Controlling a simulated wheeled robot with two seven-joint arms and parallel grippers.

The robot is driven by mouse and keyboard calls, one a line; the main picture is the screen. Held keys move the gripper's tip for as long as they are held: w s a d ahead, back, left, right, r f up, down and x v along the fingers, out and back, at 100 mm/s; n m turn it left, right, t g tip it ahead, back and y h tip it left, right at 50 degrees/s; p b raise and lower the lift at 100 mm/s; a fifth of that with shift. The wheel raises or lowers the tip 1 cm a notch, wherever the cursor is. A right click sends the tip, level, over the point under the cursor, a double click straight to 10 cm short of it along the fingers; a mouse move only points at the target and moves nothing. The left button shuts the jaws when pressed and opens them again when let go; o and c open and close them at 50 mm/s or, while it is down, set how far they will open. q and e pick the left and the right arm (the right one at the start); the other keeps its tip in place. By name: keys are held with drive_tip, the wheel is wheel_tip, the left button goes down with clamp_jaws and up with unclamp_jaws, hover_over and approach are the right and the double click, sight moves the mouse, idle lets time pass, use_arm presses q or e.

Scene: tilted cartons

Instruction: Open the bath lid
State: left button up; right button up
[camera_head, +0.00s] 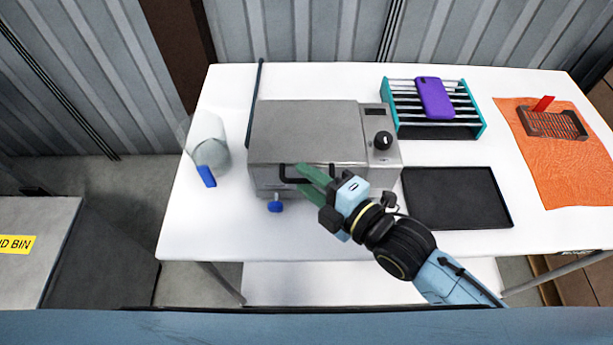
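The bath (265,178) is a grey metal box in the middle of the white table, with a control panel and black knob on its right side. Its flat grey lid (305,130) lies closed on top. A black bar handle (288,179) shows at the lid's front edge. My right gripper (308,173) has green fingers that reach the handle from the front right and overlap part of it. I cannot tell whether they grip the handle. My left gripper is not in view.
A blue tap (275,206) sticks out at the bath's front. A clear vessel (211,143) stands left of it. A teal rack (432,130) bears a purple phone (434,98). A black tray (457,198) and an orange cloth (575,178) lie to the right.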

drive_tip(key=shift+w+a, duration=0.3)
drive_tip(key=shift+a, duration=0.05)
drive_tip(key=shift+c, duration=0.2)
clamp_jaws()
